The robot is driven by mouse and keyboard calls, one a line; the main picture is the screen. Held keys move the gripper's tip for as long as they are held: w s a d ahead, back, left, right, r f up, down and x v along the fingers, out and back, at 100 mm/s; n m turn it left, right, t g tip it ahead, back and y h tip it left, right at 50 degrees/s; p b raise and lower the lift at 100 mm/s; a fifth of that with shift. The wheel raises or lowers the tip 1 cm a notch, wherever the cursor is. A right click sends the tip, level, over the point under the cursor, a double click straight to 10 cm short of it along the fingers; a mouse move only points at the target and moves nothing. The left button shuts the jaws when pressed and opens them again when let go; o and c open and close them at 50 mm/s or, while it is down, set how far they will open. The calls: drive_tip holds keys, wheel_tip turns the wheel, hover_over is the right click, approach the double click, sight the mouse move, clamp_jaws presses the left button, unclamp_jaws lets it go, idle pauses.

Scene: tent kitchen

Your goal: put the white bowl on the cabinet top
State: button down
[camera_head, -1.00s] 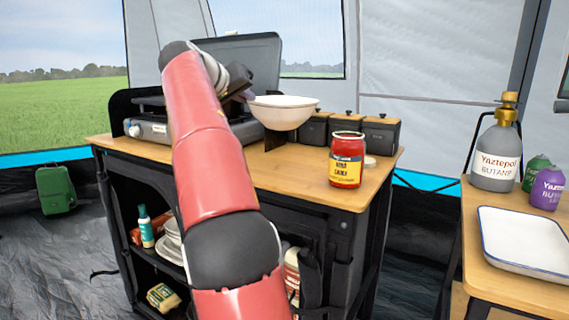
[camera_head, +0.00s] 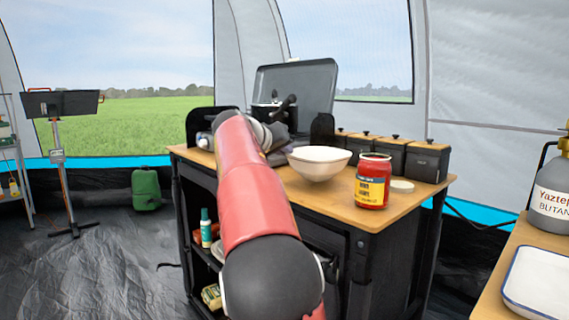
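The white bowl (camera_head: 318,165) is upright at the wooden cabinet top (camera_head: 408,199), left of the red jar. Its base looks at or very near the wood; I cannot tell whether it touches. My gripper (camera_head: 282,156) is at the bowl's left rim, mostly hidden behind my red arm. Its fingers do not show clearly, so I cannot tell whether they still grip the rim.
A red jar (camera_head: 372,182) with a pale lid (camera_head: 401,186) beside it stands right of the bowl. Several black canisters (camera_head: 427,161) line the back right. A stove with a raised grey lid (camera_head: 297,85) is behind. A white tray (camera_head: 540,284) lies on the right table.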

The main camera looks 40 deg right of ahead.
drive_tip(key=shift+f, duration=0.85)
drive_tip(key=shift+f+b, duration=0.2)
drive_tip(key=shift+b, duration=0.1)
drive_tip(key=c, duration=1.6)
unclamp_jaws()
drive_tip(key=shift+r, duration=0.15)
drive_tip(key=shift+a+r, duration=0.15)
drive_tip(key=shift+a, duration=0.05)
drive_tip(key=v, duration=1.1)
drive_tip(key=shift+s+a+r, duration=0.1)
drive_tip(key=shift+s+a, duration=0.05)
drive_tip(key=shift+a, duration=0.1)
